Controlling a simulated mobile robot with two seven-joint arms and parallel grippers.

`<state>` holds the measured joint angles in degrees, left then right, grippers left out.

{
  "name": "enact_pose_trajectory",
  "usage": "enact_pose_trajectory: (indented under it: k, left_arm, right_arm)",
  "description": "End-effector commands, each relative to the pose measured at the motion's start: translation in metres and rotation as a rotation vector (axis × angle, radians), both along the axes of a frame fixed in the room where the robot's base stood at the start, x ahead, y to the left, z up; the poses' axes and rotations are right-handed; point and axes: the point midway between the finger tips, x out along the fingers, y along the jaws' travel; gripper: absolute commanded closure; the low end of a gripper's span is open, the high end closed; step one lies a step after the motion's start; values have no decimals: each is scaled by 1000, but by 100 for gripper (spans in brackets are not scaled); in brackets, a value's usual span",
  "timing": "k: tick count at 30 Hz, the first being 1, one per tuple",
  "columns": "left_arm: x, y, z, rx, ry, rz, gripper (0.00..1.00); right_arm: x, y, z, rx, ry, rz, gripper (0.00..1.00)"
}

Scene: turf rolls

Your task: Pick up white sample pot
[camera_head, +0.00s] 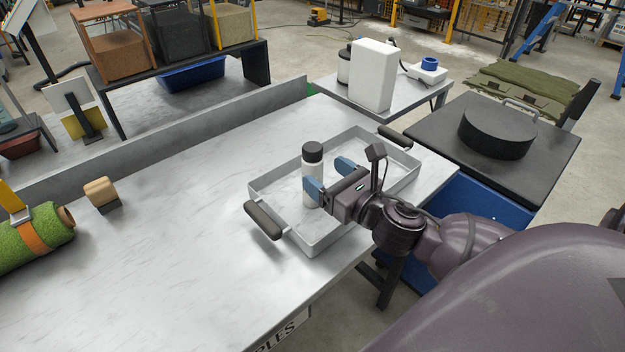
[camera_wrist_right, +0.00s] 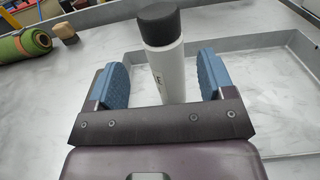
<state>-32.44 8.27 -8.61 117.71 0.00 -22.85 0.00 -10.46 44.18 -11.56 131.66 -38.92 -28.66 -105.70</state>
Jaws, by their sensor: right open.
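The white sample pot (camera_head: 312,178) is a tall white cylinder with a black lid. It stands upright in the grey metal tray (camera_head: 335,228) on the bench. My right gripper (camera_head: 329,178) is open at the pot, with its blue fingers reaching over the tray. In the right wrist view the pot (camera_wrist_right: 168,72) stands between the two open fingers (camera_wrist_right: 168,78) with a gap on each side. Its lower part is hidden behind the gripper body. My left gripper is not in view.
The tray has dark handles (camera_head: 264,220) at its ends and is otherwise empty. A green turf roll (camera_head: 35,240) with an orange strap lies at the left, near a wooden-topped block (camera_head: 101,192). The bench (camera_head: 190,240) between is clear. A white box (camera_head: 371,75) stands on a side table behind.

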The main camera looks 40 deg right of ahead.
Motion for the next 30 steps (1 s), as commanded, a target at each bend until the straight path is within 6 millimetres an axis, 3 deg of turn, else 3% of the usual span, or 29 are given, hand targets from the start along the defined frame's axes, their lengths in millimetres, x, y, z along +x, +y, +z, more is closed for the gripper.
enact_pose_trajectory:
  k: [12,23,30]
  left_arm:
    - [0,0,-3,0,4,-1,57]
    - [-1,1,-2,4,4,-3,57]
    - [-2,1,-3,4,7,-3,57]
  right_arm:
    - [45,-1,1,0,-1,1,25]
    - [51,0,1,0,1,1,25]
    - [51,0,1,0,1,1,60]
